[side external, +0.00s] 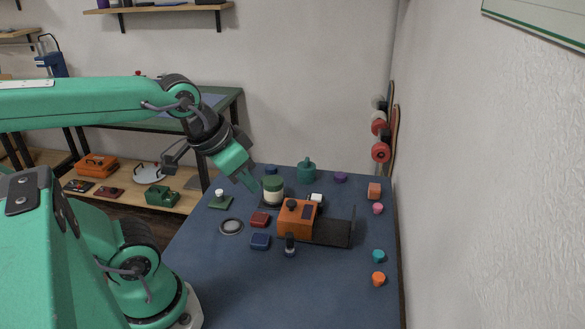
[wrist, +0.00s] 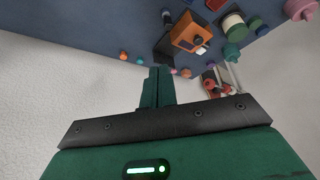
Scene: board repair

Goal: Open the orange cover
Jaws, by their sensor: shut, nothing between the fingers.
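The orange cover (side external: 296,222) is a block-shaped part with a dark knob (side external: 291,203) and a dark panel on top. It stands at the left end of a dark base (side external: 328,233), with a dark upright plate (side external: 352,226) at the right end. In the wrist view the orange cover (wrist: 190,36) is near the top, beyond my fingertips. My gripper (side external: 252,184) is above the table's back left part, left of the cover and apart from it. In the wrist view my gripper (wrist: 160,70) has its green fingers together and empty. I cannot tell how the cover joins the base.
A green-and-cream jar (side external: 273,190) stands between my gripper and the cover. A red block (side external: 260,219), a blue block (side external: 260,241) and a small dark bottle (side external: 290,246) lie close by. Several small coloured pieces line the right edge. The table's front (side external: 290,295) is clear.

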